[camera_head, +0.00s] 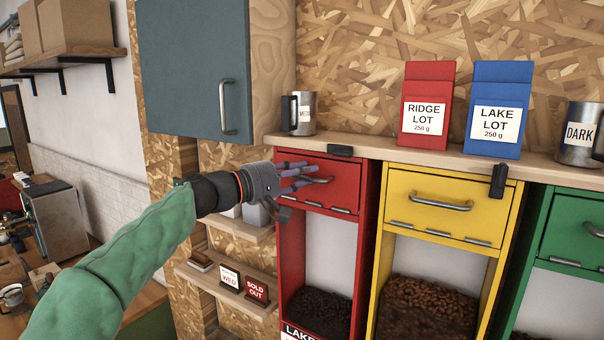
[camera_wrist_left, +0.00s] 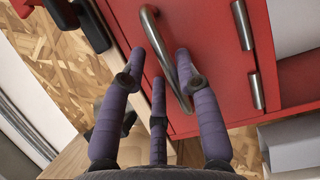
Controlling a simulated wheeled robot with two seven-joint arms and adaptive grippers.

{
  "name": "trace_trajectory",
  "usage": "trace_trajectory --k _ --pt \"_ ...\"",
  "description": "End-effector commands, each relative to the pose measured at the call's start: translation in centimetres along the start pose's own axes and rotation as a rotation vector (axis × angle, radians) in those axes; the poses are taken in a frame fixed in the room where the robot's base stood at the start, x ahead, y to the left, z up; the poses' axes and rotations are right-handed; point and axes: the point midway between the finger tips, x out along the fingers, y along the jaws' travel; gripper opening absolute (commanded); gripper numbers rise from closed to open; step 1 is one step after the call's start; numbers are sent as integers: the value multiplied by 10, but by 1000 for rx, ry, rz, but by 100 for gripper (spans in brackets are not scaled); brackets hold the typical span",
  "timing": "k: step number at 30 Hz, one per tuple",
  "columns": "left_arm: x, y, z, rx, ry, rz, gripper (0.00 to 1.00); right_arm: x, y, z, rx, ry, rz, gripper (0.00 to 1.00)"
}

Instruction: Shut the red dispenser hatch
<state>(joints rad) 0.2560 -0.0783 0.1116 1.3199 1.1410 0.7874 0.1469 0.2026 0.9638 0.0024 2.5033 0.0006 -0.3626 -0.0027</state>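The red dispenser (camera_head: 290,240) stands below the shelf, left of a yellow one. Its red hatch (camera_head: 341,192) has a metal bar handle and hinges along its lower edge. The hatch looks upright and about flush with the frame; I cannot tell if a small gap is left. My left gripper (camera_head: 300,178) is at the hatch front, fingers pointing at it. In the left wrist view, its purple fingers (camera_wrist_left: 160,65) are spread either side of the handle (camera_wrist_left: 165,50), close to the red panel (camera_wrist_left: 215,45); contact is unclear. My right gripper is out of view.
A black catch (camera_head: 340,150) lies sideways on the shelf edge above the red hatch. Another catch (camera_head: 498,180) hangs down over the yellow hatch (camera_head: 420,190). A metal mug (camera_head: 306,113) and a red bag (camera_head: 428,80) stand on the shelf. A blue-grey cabinet (camera_head: 190,65) hangs upper left.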

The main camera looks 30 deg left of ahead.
Motion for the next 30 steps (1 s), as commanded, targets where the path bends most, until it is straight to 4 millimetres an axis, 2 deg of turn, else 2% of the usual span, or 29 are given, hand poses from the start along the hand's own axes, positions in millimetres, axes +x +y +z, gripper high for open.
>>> trace_trajectory --k 5,13,18,24,30 --pt "-17 3 -1 2 4 4 28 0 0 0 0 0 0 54" --pt "-71 5 -2 7 11 7 28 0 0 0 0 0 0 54" --pt "-98 2 -2 3 7 3 28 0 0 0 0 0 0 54" --pt "-114 0 -2 1 3 1 28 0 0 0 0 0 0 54" --pt "-118 0 -1 0 1 1 28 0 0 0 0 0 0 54"
